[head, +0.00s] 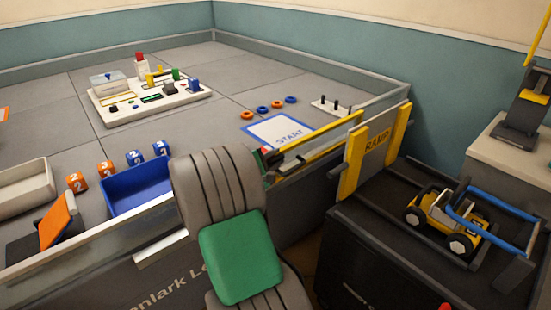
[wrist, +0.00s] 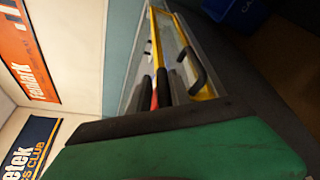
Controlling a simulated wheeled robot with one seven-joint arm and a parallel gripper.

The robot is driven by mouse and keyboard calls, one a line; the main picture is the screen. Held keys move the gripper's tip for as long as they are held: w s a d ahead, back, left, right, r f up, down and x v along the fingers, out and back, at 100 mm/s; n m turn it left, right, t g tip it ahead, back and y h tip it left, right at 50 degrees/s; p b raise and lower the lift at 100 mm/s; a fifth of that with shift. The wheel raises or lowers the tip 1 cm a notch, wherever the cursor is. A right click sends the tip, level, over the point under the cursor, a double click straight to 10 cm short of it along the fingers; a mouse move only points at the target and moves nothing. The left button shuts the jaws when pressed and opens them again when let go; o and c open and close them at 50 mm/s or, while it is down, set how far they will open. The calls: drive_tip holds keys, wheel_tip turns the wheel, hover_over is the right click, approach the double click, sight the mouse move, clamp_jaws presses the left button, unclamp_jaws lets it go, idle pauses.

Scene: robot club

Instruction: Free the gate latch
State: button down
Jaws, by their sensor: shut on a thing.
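In the wrist view my gripper (wrist: 156,88) has its two dark fingers close together with a narrow red piece (wrist: 154,101) between them, which looks like the latch. My gripper is shut on it. Beside it is the gate (wrist: 176,42), a pale panel with a yellow edge and a black handle (wrist: 194,72). In the head view the gate's yellow bar (head: 334,132) lies along the arena wall, right of my arm. A little red shows at the end of my arm there.
A RAMP board (head: 372,148) with yellow posts stands right of the gate. A yellow wheeled vehicle (head: 446,218) sits on a black case beyond it. Inside the arena are a START mat (head: 282,137), a blue bin (head: 140,187) and a white board of parts (head: 120,113).

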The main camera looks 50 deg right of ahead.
drive_tip(key=shift+s+a+f+n+y+p, duration=0.1)
drive_tip(key=shift+a+f+n+y+p, duration=0.2)
drive_tip(key=shift+p, duration=1)
drive_tip(key=shift+d+r+p, duration=0.15)
drive_tip(key=shift+r+p, duration=0.05)
drive_tip(key=shift+p, duration=0.1)
